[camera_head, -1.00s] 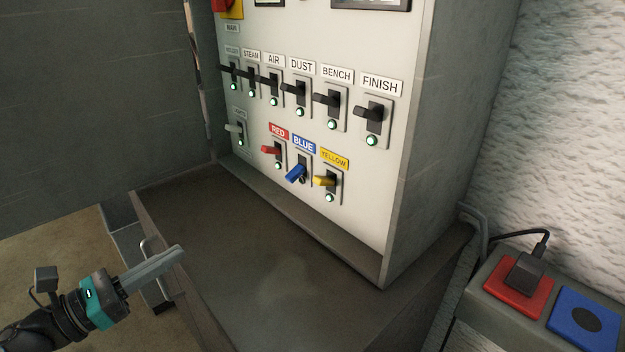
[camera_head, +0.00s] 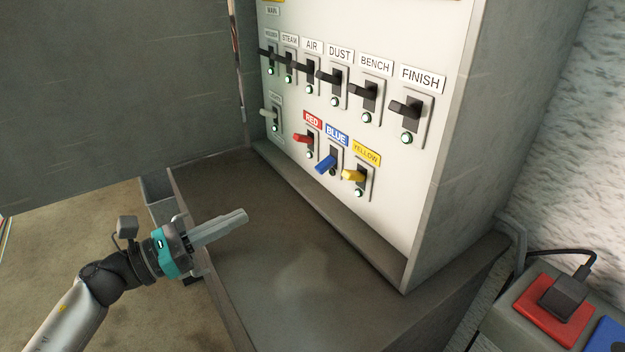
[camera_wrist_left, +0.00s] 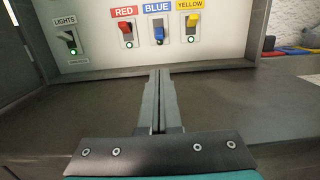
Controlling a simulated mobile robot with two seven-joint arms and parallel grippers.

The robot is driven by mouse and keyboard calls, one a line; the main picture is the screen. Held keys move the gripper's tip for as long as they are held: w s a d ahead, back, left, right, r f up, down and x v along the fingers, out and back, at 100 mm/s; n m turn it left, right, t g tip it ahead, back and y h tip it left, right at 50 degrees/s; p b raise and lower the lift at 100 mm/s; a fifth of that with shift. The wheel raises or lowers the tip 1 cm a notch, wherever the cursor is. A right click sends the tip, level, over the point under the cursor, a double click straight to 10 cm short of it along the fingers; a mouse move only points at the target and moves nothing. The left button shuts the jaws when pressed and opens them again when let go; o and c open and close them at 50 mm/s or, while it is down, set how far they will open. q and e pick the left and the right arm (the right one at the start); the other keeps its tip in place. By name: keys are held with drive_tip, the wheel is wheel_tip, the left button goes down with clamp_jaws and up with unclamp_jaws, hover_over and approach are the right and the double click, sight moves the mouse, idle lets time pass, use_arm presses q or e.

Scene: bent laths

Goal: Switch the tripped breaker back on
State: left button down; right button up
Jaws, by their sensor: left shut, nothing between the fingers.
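The breaker panel (camera_head: 395,200) is white, with a top row of black levers and a lower row of coloured ones. The blue lever (camera_head: 326,164) points down, and its lamp looks dark. It also shows in the left wrist view (camera_wrist_left: 159,34). The red lever (camera_head: 303,138) and yellow lever (camera_head: 353,175) stick out level, with lit green lamps below. My left gripper (camera_head: 245,214) is shut and empty, in front of the panel and apart from the levers. In the left wrist view its fingers (camera_wrist_left: 159,75) point toward the blue lever. My right gripper is out of view.
A dark ledge (camera_head: 290,275) runs below the panel. The white lights lever (camera_head: 268,114) is left of the red one. At the right, a box carries a red socket plate (camera_head: 530,312) with a black plug (camera_head: 565,296). The space before the coloured levers is clear.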

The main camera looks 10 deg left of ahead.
sight(326, 164)
use_arm(q)
drive_tip(key=p+x, duration=0.2)
drive_tip(key=x, duration=1.4)
drive_tip(key=shift+w+d, duration=0.2)
drive_tip(key=shift+w, duration=0.05)
